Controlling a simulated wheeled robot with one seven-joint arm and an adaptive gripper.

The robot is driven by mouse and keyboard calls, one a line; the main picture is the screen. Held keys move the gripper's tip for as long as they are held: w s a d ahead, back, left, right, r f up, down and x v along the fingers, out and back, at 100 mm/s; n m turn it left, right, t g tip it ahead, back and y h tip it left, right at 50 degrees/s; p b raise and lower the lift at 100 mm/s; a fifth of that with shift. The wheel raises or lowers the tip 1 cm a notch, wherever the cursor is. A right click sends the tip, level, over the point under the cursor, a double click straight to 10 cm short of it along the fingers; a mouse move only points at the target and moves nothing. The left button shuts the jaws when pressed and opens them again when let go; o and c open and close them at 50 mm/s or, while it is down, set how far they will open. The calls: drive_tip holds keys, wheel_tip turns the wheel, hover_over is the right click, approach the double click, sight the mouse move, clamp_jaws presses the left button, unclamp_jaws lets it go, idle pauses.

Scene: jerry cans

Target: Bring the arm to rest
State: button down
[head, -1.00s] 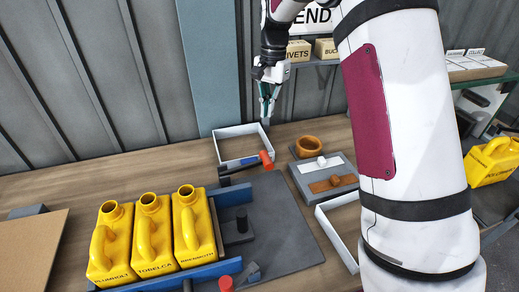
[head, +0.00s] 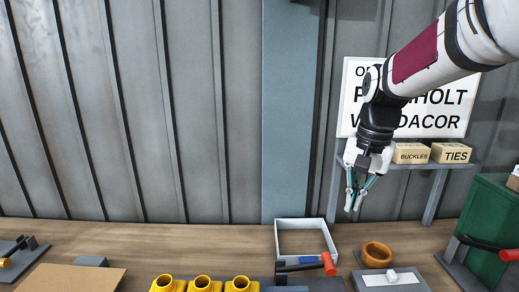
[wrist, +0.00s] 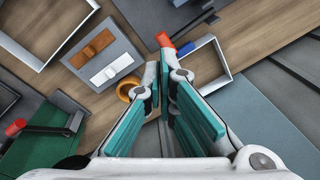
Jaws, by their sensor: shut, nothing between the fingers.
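My gripper (head: 354,206) hangs pointing down in the head view, above the back of the workbench and in front of the wall sign. Its teal fingers are shut and nothing is between them. In the wrist view my gripper (wrist: 164,72) points down at the bench, well clear of the things below it. My arm reaches in from the upper right of the head view.
A white open tray (head: 281,222) and an orange bowl (head: 377,254) stand below my gripper. Several yellow jerry cans (head: 202,284) stand at the front. A shelf holds the boxes BUCKLES (head: 411,154) and TIES (head: 457,154).

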drive_tip(key=s+a+n+t+h, duration=0.1)
drive_tip(key=s+n+t, duration=0.2)
drive_tip(key=s, duration=2.1)
drive_tip(key=n, duration=0.3)
drive_tip(key=shift+a+r+n+t, duration=0.15)
drive_tip(key=shift+r+n+t, duration=0.15)
drive_tip(key=shift+n, duration=0.1)
